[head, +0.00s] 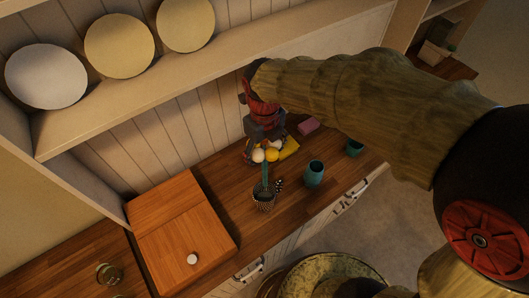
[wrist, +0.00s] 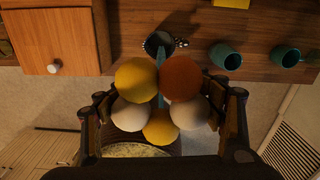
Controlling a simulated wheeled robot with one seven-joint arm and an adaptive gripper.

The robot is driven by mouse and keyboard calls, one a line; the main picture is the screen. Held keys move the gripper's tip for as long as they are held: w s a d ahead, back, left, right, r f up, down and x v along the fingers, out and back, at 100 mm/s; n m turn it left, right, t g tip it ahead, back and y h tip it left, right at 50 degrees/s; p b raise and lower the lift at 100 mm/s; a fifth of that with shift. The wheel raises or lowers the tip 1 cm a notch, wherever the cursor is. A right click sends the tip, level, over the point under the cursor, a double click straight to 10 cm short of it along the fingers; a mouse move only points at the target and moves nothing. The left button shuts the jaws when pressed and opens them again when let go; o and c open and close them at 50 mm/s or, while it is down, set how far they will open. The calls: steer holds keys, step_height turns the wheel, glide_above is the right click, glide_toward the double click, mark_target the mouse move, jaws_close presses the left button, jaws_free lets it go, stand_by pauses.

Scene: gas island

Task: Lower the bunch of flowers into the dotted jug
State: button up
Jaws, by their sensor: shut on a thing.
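My gripper (head: 264,133) is shut on the bunch of flowers (head: 265,156), just below its jaws in the head view. In the wrist view the round white, yellow and orange heads (wrist: 160,98) sit between the fingers (wrist: 163,108). A teal stem (wrist: 161,75) runs from the heads toward the jug. The dark, white-dotted jug (head: 264,203) stands upright on the wooden counter, its handle to the right. It also shows in the wrist view (wrist: 153,43). The stem's lower end overlaps the jug's mouth in the head view; I cannot tell whether it is inside.
Two teal cups (head: 314,176) (head: 354,149) stand right of the jug. A yellow item (head: 290,147) and a pink block (head: 308,127) lie behind. A wooden box (head: 170,215) with a knob stands left. A shelf with plates (head: 120,45) hangs above; the counter's front edge is near.

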mark_target(264, 180)
steer(key=shift+f+b, duration=3.5)
steer(key=shift+f, duration=2.3)
steer(key=shift+f+b, duration=1.5)
steer(key=shift+f, duration=1.05)
steer(key=o, duration=1.8)
